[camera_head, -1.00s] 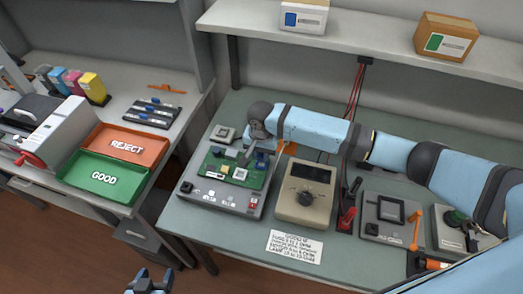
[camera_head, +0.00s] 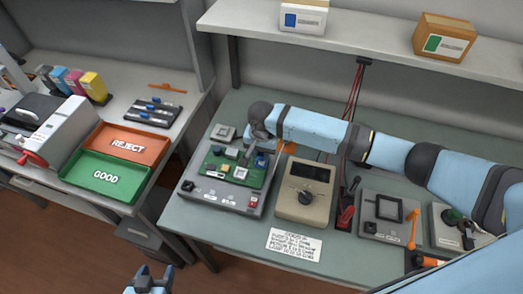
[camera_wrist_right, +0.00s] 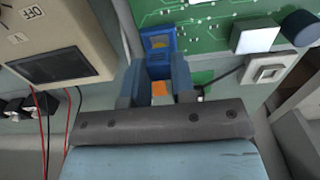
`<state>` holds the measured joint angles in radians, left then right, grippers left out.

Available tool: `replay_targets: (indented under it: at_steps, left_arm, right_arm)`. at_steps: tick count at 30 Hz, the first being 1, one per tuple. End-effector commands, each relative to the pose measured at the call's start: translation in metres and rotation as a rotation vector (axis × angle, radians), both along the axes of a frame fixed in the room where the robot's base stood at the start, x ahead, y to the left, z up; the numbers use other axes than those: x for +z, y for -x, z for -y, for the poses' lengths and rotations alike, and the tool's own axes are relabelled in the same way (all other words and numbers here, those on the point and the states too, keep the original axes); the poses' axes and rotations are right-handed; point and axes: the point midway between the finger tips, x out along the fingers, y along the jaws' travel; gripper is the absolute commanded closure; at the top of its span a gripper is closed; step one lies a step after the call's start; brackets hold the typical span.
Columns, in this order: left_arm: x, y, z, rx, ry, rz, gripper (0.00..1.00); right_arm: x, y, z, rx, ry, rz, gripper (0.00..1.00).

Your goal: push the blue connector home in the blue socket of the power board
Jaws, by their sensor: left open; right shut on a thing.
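The green power board (camera_head: 232,169) lies on a grey test fixture (camera_head: 213,196) on the bench. In the right wrist view its blue socket (camera_wrist_right: 158,40) is at the board's edge. My right gripper (camera_wrist_right: 156,82) is shut on the blue connector (camera_wrist_right: 158,68), directly in front of the socket. The two appear to touch, but I cannot tell how deep the connector sits. In the head view my right gripper (camera_head: 246,153) is over the board's far edge and partly hides this spot. My left gripper (camera_head: 149,280) is open and empty at the bottom, away from the bench.
A beige meter (camera_head: 306,193) stands right of the fixture, with red cables (camera_head: 355,95) behind it. Green (camera_head: 98,193) and orange (camera_head: 104,137) trays are on the left table. A shelf (camera_head: 350,43) overhangs the back.

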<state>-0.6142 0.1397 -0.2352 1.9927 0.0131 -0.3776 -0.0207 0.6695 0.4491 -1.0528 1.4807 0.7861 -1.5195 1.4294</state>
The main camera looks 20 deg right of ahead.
Motion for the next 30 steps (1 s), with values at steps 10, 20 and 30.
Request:
replay_targets:
  at_steps: [10,20,30]
  left_arm:
    - [0.0017,-0.0001,-0.0001,0.000,0.000,0.000,0.39]
    - [0.0014,-0.0001,-0.0002,0.000,0.000,0.000,0.39]
    - [0.0012,-0.0002,-0.0002,0.000,0.000,0.001,0.39]
  right_arm:
    - [-0.0001,0.0002,-0.0001,0.000,0.000,0.000,1.00]
    - [-0.0027,0.0002,-0.0002,0.000,-0.001,-0.001,1.00]
    - [-0.0075,0.0003,-0.0003,0.000,-0.001,0.000,1.00]
